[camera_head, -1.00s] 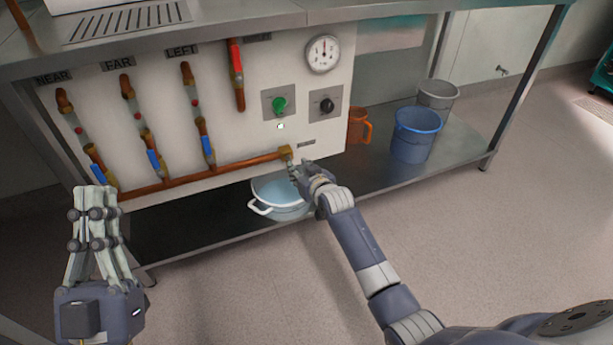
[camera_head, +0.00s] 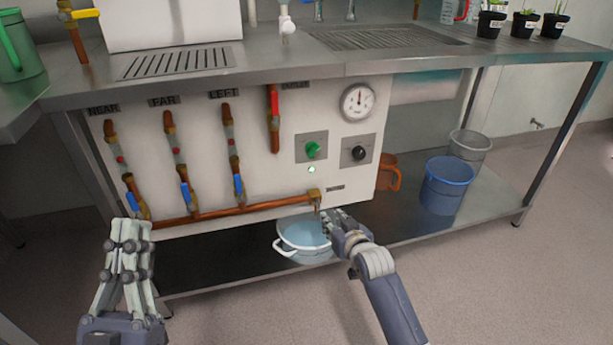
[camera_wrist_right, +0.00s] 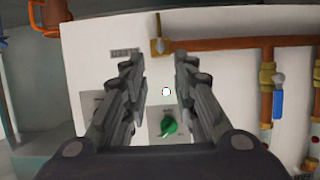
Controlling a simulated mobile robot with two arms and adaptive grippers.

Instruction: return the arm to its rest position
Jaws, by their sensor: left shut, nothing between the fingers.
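My left gripper (camera_head: 130,228) is at the lower left of the head view, fingers pointing up and pressed together, with nothing between them. It stands in front of the lower left of the panel. My right gripper (camera_head: 332,216) is low at the panel's right side in the head view, beside the copper pipe's outlet (camera_head: 315,197) and over the white basin's right side. In the right wrist view its two fingers (camera_wrist_right: 158,62) are apart, with only the panel seen between them. I cannot tell whether it touches the outlet or basin.
The white basin (camera_head: 290,247), an orange jug (camera_head: 388,175), a blue bucket (camera_head: 447,184) and a grey bucket (camera_head: 470,147) stand on the lower shelf. The panel (camera_head: 290,107) carries valves, a green knob (camera_head: 313,150) and a gauge (camera_head: 357,102). The floor at right is clear.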

